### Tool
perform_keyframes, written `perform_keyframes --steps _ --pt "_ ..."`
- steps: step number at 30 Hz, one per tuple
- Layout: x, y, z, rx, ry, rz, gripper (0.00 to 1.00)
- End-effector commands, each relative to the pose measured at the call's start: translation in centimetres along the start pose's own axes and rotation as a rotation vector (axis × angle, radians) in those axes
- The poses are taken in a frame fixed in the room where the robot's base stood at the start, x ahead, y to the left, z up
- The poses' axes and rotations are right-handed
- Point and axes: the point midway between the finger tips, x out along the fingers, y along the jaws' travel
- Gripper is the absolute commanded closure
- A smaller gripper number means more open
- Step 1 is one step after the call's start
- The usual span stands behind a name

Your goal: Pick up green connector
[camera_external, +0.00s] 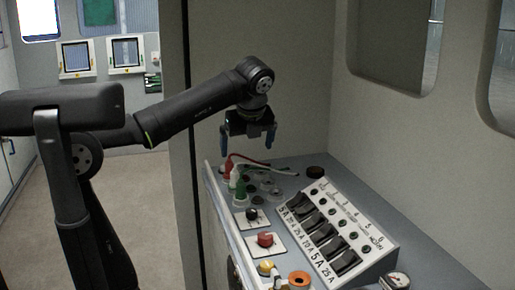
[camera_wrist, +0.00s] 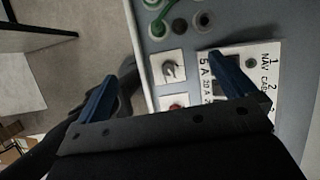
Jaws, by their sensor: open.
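The green connector (camera_external: 240,187) stands upright on the grey console near its left edge, in a row with a white connector (camera_external: 234,177) and a red connector (camera_external: 228,165). In the wrist view the green connector (camera_wrist: 158,27) is at the top, with a green cable curving up from it. My gripper (camera_external: 247,142) points down above the back of the console, with its two blue fingers spread and nothing between them. It is above the connectors and apart from them. In the wrist view my gripper (camera_wrist: 168,72) lies lower in the picture than the green connector.
Several round sockets (camera_external: 268,187) are beside the connectors. A sloped switch panel (camera_external: 325,230) stands to their right. A black knob (camera_external: 252,214), a red knob (camera_external: 265,240) and a yellow knob (camera_external: 266,267) are in front. A wall rises behind the console.

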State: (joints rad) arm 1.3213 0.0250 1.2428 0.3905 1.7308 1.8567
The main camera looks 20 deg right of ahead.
Motion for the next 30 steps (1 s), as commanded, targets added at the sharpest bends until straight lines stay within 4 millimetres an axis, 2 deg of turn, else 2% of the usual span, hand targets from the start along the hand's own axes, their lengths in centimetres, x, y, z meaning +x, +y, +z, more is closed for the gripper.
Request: perform_keyframes --steps 14,21,22,30 --pt "-0.35 -0.12 -0.1 0.058 0.004 0.023 0.0" --pt "-0.35 -0.12 -0.09 0.057 0.004 0.023 0.47" --pt "-0.35 -0.12 -0.09 0.057 0.004 0.023 0.51" --pt "-0.33 -0.13 -0.05 0.05 0.006 0.023 0.51"
